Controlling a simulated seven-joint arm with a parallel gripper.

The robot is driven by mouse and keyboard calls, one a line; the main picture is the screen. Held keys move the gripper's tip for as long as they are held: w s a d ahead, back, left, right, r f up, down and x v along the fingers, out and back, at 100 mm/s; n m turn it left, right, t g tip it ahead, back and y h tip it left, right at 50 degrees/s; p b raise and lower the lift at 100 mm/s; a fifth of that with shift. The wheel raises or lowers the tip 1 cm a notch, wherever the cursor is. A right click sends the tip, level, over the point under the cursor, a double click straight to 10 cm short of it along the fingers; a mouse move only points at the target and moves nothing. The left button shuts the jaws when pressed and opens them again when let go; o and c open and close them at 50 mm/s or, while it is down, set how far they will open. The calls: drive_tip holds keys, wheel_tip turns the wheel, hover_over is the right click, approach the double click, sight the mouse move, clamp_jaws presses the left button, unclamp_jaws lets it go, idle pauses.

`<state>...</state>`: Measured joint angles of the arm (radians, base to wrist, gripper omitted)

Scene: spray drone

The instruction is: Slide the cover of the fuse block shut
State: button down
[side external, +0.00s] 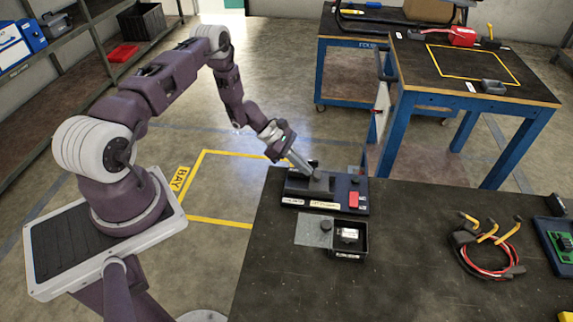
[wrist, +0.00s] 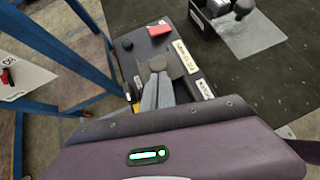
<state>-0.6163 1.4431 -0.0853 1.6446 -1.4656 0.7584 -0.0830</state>
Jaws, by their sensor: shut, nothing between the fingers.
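What looks like the fuse block is a small open black box (side external: 350,254) on the dark bench, with a pale part inside. Its clear flat cover (side external: 311,231) extends to the left of the box, leaving the top open, and carries a dark round knob (side external: 326,225). In the wrist view the cover (wrist: 258,38) is at the upper right. My gripper (side external: 308,171) is shut and empty, pointing down over a larger black panel behind the box. In the wrist view its fingertips (wrist: 158,77) are close to a dark knob on that panel; contact is unclear.
The black panel (side external: 335,208) bears labels, a red block (side external: 353,200) and a dark knob (side external: 313,164). Coiled cables with yellow clips (side external: 485,240) and a blue tray (side external: 555,232) lie to the right. The bench front is mostly clear.

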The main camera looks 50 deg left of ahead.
drive_tip(key=shift+w+d, duration=0.7)
drive_tip(key=shift+d, duration=0.1)
